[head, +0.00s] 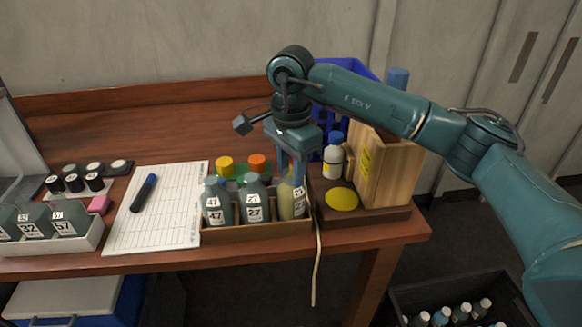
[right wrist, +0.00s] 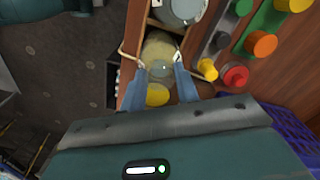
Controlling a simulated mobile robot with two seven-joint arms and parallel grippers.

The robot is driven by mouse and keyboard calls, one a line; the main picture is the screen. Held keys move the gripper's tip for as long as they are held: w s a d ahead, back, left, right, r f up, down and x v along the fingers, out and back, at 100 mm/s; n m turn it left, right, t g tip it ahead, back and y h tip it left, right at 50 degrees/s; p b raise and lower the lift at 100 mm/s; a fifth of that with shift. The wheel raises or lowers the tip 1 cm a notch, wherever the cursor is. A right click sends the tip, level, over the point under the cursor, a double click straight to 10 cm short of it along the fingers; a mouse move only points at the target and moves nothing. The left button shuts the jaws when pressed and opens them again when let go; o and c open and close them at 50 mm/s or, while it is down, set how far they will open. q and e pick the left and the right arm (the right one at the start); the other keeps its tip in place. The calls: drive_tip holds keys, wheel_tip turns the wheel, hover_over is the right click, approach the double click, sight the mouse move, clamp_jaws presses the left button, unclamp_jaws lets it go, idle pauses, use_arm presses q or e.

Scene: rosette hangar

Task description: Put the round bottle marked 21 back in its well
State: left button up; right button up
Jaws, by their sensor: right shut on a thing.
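A round bottle with yellowish contents (head: 287,203) stands at the right end of a wooden rack (head: 255,230). Its label is partly covered and I cannot read it surely. My right gripper (head: 291,178) comes down from above and is shut on this bottle; the right wrist view shows the bottle (right wrist: 160,48) between its two blue fingers (right wrist: 158,88). The bottle appears about upright within the rack's end compartment; whether its base touches the bottom is hidden. Grey bottles marked 27 (head: 255,204) and 47 (head: 214,207) stand left of it. My left gripper is out of view.
A wooden stand with a yellow disc (head: 341,199), a white bottle (head: 333,160) and a wooden box (head: 385,170) adjoin on the right. Yellow and orange caps (head: 257,162) lie behind. A written sheet (head: 155,215) lies left. A cord (head: 317,265) hangs over the front edge.

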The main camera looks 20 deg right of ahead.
drive_tip(key=o, duration=1.4)
drive_tip(key=shift+c, duration=0.2)
wheel_tip(320, 180, up, 8)
drive_tip(key=p, duration=0.4)
drive_tip(key=shift+f+p, duration=0.2)
drive_tip(key=shift+p, duration=0.1)
